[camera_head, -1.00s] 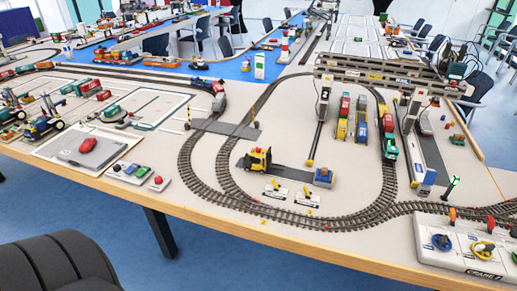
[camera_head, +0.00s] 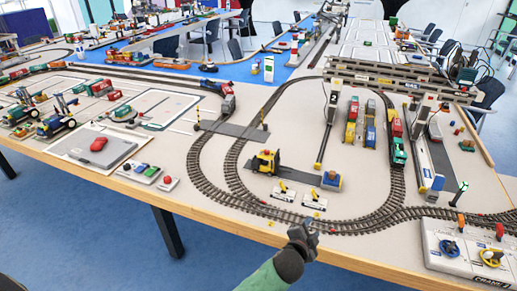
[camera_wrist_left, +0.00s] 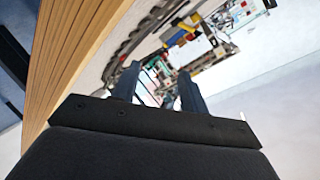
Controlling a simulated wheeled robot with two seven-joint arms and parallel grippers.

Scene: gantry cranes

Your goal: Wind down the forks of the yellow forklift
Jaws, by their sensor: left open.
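A small yellow vehicle (camera_head: 265,162), which looks like the yellow forklift, stands inside the oval track in the head view. A dark strip runs from it to a blue block (camera_head: 331,180). Its forks are too small to make out. Two white bases with yellow levers, one left (camera_head: 283,193) and one right (camera_head: 313,202), sit in front of it. My left gripper (camera_head: 304,229) is over the table's front edge, below these levers and apart from them. In the left wrist view its two fingers (camera_wrist_left: 158,84) are spread with nothing between them. My right gripper is not in view.
The railway track (camera_head: 350,224) curves between my left gripper and the levers. A crane control panel (camera_head: 470,266) with knobs is at the right front. A grey panel (camera_head: 105,150) with a red knob and a button box (camera_head: 139,172) are at the left.

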